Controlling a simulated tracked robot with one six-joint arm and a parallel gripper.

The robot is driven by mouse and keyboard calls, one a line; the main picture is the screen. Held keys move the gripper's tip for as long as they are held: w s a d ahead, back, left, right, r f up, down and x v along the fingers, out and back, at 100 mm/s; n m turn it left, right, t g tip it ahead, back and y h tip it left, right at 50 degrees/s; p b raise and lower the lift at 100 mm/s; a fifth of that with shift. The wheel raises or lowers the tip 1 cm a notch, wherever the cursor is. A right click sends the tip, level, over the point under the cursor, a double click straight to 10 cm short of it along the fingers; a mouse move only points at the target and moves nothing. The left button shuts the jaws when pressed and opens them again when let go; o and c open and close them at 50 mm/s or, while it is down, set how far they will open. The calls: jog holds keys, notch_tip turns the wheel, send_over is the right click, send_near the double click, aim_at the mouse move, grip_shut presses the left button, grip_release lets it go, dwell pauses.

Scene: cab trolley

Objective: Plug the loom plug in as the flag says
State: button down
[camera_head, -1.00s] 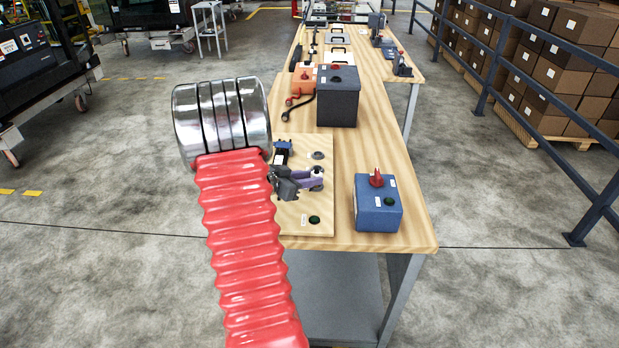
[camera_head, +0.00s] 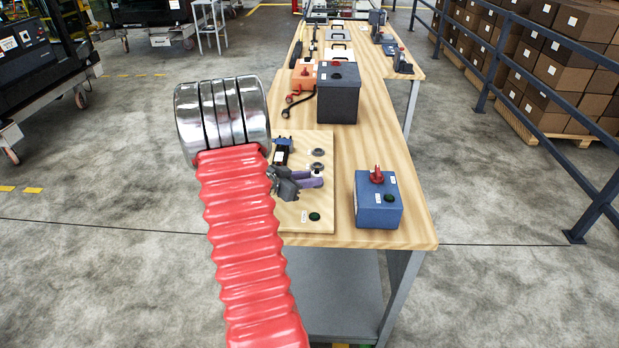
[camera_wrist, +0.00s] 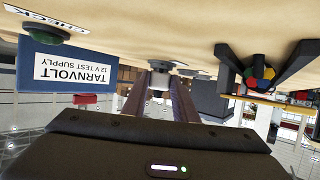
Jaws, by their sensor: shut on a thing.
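My gripper (camera_head: 314,180), with purple fingers, is low over the near half of a pale wooden board (camera_head: 288,226). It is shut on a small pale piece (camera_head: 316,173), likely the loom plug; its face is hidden. In the wrist view, which is upside down, my gripper (camera_wrist: 160,88) has the pale grey piece (camera_wrist: 160,67) between its fingertips. Two round grey fittings (camera_head: 318,152) sit on the board just beyond the fingers. A dark and blue connector block (camera_head: 282,149) stands at the board's left; I cannot read a flag.
A blue supply box (camera_head: 378,212) with a red knob stands right of the board. A green check button (camera_head: 314,216) is at the board's near edge. A dark box (camera_head: 339,100) stands behind. In the wrist view, a coloured-dot disc (camera_wrist: 260,77) sits between black arms.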

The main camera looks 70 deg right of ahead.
jog(key=c, duration=1.3)
grip_release()
jog(key=shift+f, duration=0.1)
jog(key=shift+c, duration=0.2)
jog(key=v, duration=1.3)
jog(key=shift+w+a, duration=0.2)
jog(key=shift+a, duration=0.15)
